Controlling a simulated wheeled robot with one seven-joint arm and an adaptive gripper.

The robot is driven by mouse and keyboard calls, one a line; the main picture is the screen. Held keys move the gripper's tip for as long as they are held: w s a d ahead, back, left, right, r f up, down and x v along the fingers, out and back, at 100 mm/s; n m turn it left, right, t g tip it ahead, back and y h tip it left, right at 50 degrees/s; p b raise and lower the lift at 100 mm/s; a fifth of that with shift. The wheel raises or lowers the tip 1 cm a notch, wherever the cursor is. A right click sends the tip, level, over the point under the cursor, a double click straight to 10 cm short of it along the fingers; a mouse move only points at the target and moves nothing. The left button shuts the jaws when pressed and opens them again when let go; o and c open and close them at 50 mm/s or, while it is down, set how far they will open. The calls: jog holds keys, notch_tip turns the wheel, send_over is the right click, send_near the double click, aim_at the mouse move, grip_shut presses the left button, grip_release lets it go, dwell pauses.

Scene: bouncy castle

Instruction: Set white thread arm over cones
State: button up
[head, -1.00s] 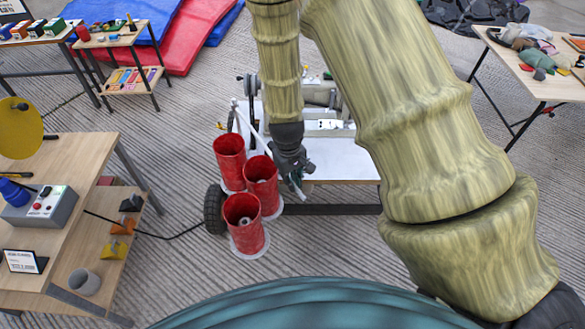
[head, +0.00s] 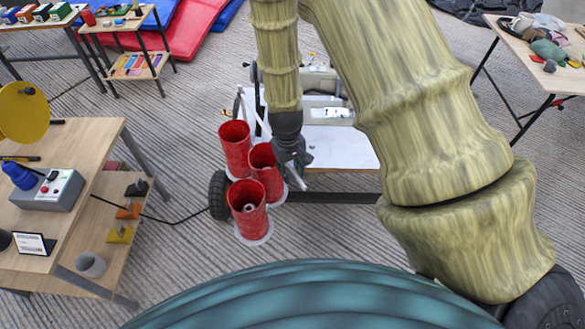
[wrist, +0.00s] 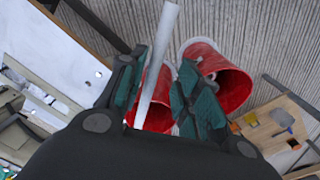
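Three red hollow cones (head: 247,212) stand in a cluster left of my gripper in the head view, with white rims at their bases. The white thread arm (head: 261,122) slants down from a machine behind them to my gripper (head: 290,155), and its end shows just below. In the wrist view the thread arm (wrist: 157,65) passes between the two fingers of my gripper (wrist: 163,75), with small gaps visible on both sides. Two red cones (wrist: 225,75) show beyond the fingers, one partly behind the thread arm. Whether the fingers touch the arm is hard to see.
The machine's white table (head: 340,153) is behind my gripper, with a dark frame bar (head: 335,197) and a black wheel (head: 218,195) below. A wooden table (head: 95,150) with a control box stands left. Another table (head: 545,75) is at the far right. Open floor lies between.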

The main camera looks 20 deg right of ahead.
jog(key=shift+r, duration=0.15)
notch_tip(320, 180, up, 12)
jog(key=shift+a, duration=0.45)
dwell(0.6)
